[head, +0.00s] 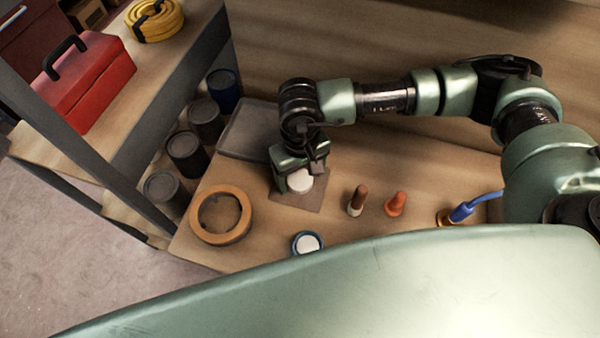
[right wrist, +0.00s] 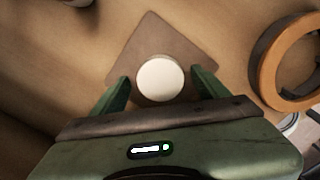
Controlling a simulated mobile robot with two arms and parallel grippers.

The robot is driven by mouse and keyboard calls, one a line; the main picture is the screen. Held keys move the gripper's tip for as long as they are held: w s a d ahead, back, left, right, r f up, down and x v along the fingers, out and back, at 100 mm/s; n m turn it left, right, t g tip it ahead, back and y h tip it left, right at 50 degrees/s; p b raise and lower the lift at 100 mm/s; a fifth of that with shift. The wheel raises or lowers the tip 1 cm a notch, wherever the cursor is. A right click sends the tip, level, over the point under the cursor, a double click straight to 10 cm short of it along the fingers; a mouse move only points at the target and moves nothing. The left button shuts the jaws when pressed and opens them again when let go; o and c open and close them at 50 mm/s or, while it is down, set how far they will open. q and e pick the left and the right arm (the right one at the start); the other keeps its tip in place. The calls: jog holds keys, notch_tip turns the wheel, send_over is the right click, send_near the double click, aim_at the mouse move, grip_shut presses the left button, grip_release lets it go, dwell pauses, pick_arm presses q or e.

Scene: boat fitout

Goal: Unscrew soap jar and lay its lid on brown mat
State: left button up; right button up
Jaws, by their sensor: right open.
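The white round lid (head: 300,181) lies on the brown mat (head: 297,201) on the workbench. In the right wrist view the lid (right wrist: 160,78) sits near the middle of the mat (right wrist: 150,32), flat side up. My right gripper (right wrist: 160,88) is open, with one finger on each side of the lid and a visible gap to each. In the head view the right gripper (head: 294,177) partly covers lid and mat. The soap jar (head: 307,243), blue-rimmed with a white inside, stands apart near the bench's front edge. My left gripper is not in view.
An orange ring (head: 194,226) lies left of the mat, a grey tray (head: 240,125) behind it. A brown-topped bottle (head: 357,200), an orange cone (head: 396,204) and a blue-handled tool (head: 463,212) stand to the right.

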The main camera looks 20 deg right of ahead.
aim_at(300, 179)
notch_tip(300, 179, up, 12)
jog(key=p, duration=0.4)
jog(key=shift+f+p, duration=0.15)
jog(key=shift+p, duration=0.15)
